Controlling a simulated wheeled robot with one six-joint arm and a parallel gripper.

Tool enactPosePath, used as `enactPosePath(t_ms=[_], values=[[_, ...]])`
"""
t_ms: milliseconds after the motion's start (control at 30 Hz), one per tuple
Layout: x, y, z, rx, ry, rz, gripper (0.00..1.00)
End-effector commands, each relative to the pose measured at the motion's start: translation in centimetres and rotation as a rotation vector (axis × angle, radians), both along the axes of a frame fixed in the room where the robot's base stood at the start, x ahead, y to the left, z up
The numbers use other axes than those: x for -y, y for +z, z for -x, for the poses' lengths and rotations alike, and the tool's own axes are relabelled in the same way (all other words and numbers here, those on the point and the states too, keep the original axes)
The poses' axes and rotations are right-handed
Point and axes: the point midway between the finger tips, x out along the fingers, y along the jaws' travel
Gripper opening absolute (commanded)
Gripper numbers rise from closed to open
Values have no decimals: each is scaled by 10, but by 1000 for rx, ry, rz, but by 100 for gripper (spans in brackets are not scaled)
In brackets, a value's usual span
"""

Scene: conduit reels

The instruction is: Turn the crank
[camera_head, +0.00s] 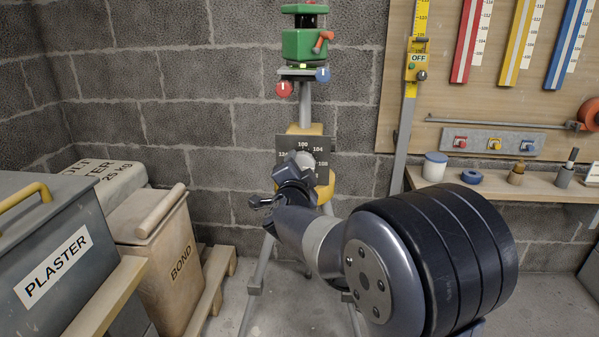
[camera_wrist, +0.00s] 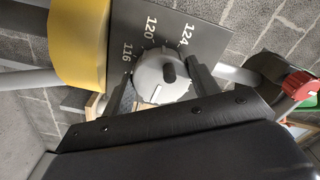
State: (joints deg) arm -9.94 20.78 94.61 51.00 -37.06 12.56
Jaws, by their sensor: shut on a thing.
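The crank (camera_wrist: 152,72) is a grey round disc with a short dark knob, set on a dark plate (camera_wrist: 205,38) with white numbers such as 116, 120 and 124. In the head view the numbered plate (camera_head: 283,143) is on a tripod, and the crank (camera_head: 309,160) shows partly behind my gripper (camera_head: 293,170). In the wrist view my gripper (camera_wrist: 161,70) has one finger on each side of the crank's disc and is shut on it. A pale mark shows on the disc's lower edge. The exact finger contact is partly hidden.
A green instrument (camera_head: 303,45) tops the tripod, with a red knob (camera_head: 284,89) and a blue knob (camera_head: 323,74) below. A plaster bin (camera_head: 60,250) and a bond box (camera_head: 165,260) stand left. A shelf (camera_head: 520,190) with small items is right.

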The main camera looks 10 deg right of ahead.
Motion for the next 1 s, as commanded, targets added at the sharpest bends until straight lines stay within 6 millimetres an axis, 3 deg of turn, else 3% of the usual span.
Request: enactPosePath(t_ms=[400,433,600,700,1000], values=[[0,-1,0,-2,1,-7,34],[0,-1,0,-2,1,-7,58],[0,-1,0,-1,1,-6,72],[0,-1,0,0,0,-5,79],[-2,1,4,1,1,-5,79]])
